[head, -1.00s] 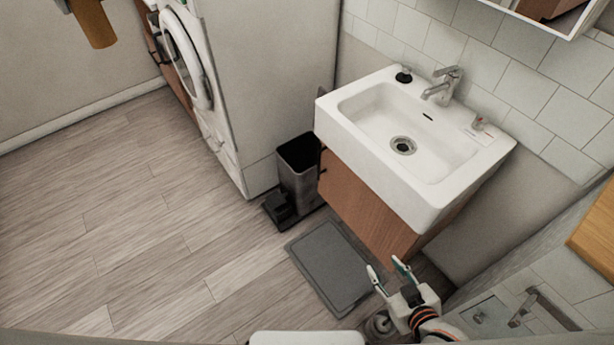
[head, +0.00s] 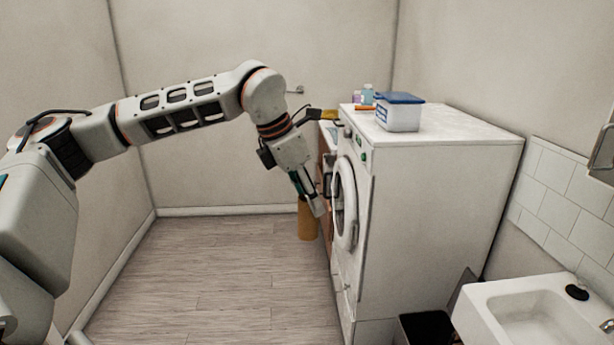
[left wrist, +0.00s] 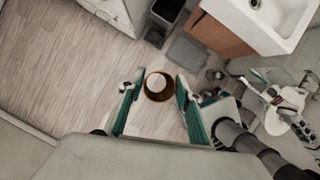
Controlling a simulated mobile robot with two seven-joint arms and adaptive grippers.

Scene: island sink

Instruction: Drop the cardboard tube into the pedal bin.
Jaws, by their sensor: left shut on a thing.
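The cardboard tube (head: 308,221) is a brown cylinder, hanging upright below my left gripper (head: 309,200) in the head view. The gripper is shut on it, high above the floor and to the left of the washing machine. In the left wrist view the tube's round open end (left wrist: 158,88) shows between the two green-and-white fingers. The pedal bin (head: 427,328) is dark, its open top partly cut off by the bottom edge of the head view, right of the washing machine. It also shows at the top of the left wrist view (left wrist: 167,11). My right gripper cannot be made out clearly.
The white washing machine (head: 440,200) stands between the tube and the bin in the head view. A blue-lidded box (head: 398,115) and small bottles stand on it. The sink (head: 535,315) is right of the bin. A grey mat (left wrist: 188,51) lies near it. The floor left is clear.

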